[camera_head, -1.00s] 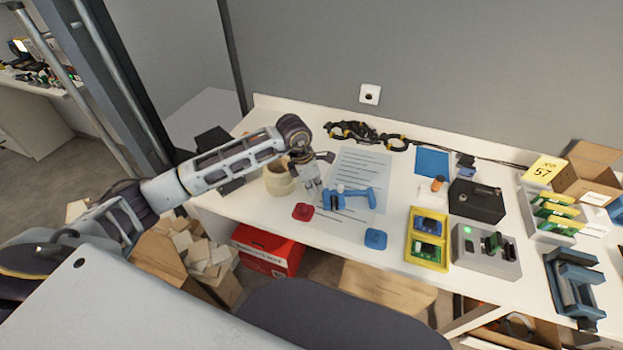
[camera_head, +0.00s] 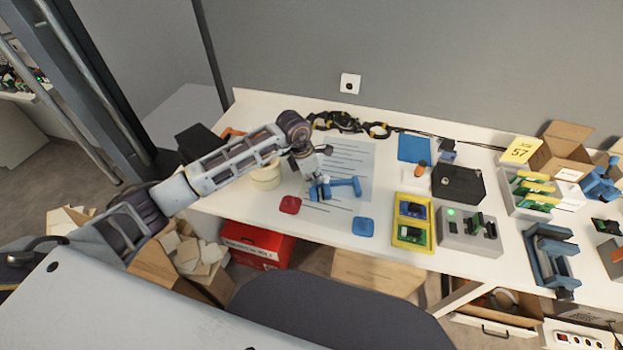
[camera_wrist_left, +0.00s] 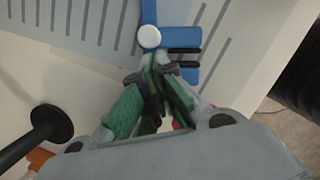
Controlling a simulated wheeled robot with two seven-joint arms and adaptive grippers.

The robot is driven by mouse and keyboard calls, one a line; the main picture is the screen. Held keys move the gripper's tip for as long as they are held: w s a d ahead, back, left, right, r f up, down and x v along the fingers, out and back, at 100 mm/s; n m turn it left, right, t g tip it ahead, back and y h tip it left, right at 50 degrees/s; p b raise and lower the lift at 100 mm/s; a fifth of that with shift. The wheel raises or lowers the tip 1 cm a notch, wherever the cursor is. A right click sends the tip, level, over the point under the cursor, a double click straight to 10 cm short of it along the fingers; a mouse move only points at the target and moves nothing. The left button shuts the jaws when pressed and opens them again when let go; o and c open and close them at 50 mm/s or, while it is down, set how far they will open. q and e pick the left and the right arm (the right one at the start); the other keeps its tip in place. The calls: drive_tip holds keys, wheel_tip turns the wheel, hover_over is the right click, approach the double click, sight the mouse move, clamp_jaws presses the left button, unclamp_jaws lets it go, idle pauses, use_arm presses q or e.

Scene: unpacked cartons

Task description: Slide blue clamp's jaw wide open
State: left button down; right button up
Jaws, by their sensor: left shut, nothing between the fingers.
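The blue clamp (camera_head: 345,184) lies on the printed sheet (camera_head: 352,158) on the white bench. My left gripper (camera_head: 318,190) is at the clamp's left end and hides part of it. In the left wrist view the clamp (camera_wrist_left: 190,42) shows its blue bar, a white round knob (camera_wrist_left: 149,37) and two dark slots. My left gripper (camera_wrist_left: 158,72) is shut there, with its fingertips right at the clamp below the knob. I cannot tell whether they touch it. The opening of the clamp's jaw is not clear. My right gripper is out of view.
A red pad (camera_head: 290,205) and a blue pad (camera_head: 363,226) lie in front of the sheet. A cream mug (camera_head: 266,177) stands left, beside my left arm. A yellow tray (camera_head: 399,235) and a grey box (camera_head: 470,238) stand right. Black cables (camera_head: 345,124) lie behind.

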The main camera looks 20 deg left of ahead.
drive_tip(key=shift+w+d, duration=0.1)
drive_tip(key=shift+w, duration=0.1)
use_arm(q)
drive_tip(key=shift+w+d, duration=0.25)
drive_tip(key=shift+d, duration=0.2)
drive_tip(key=d, duration=0.1)
drive_tip(key=w+d+b, duration=0.1)
drive_tip(key=d, duration=0.1)
drive_tip(key=d+b, duration=0.1)
drive_tip(key=shift+w+d, duration=0.2)
drive_tip(key=shift+w, duration=0.2)
drive_tip(key=shift+w+d, duration=0.25)
drive_tip(key=shift+d, duration=0.4)
drive_tip(key=shift+w+d, duration=0.1)
drive_tip(key=shift+d, duration=0.05)
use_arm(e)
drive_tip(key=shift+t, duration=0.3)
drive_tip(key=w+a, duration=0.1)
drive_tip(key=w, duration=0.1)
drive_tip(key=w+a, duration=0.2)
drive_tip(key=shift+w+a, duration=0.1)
use_arm(q)
drive_tip(key=shift+b, duration=0.3)
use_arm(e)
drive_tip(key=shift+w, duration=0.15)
